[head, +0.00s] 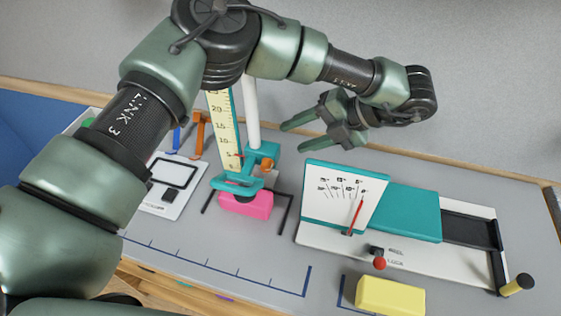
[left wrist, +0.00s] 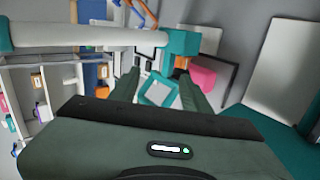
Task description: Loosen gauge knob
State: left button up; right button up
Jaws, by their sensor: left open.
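The height gauge has a yellow scale (head: 223,130) beside a white post (head: 251,115), with a teal carriage (head: 262,152) low on it. A small orange knob (head: 267,165) sits on the carriage's right side; it looks partly visible in the left wrist view (left wrist: 182,62). A pink block (head: 247,205) lies under the teal jaw. My left gripper (head: 297,138) is open and empty, up and to the right of the knob, apart from it, fingers pointing left. In the left wrist view its fingers (left wrist: 160,82) flank a teal part of the gauge. My right gripper is out of view.
A yellow block (head: 390,295) lies in front. A white panel (head: 165,200) is at left. The wall is behind. The table's front middle is clear.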

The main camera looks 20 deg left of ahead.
pick_arm(q)
jog(key=f, duration=0.1)
jog(key=b, duration=0.6)
send_near(270, 166)
jog(key=x, duration=0.2)
jog(key=p+x, duration=0.1)
jog(key=x, duration=0.5)
jog(key=shift+a, duration=0.1)
jog(key=shift+a+f, duration=0.35)
jog(key=shift+a, duration=0.05)
grip_shut()
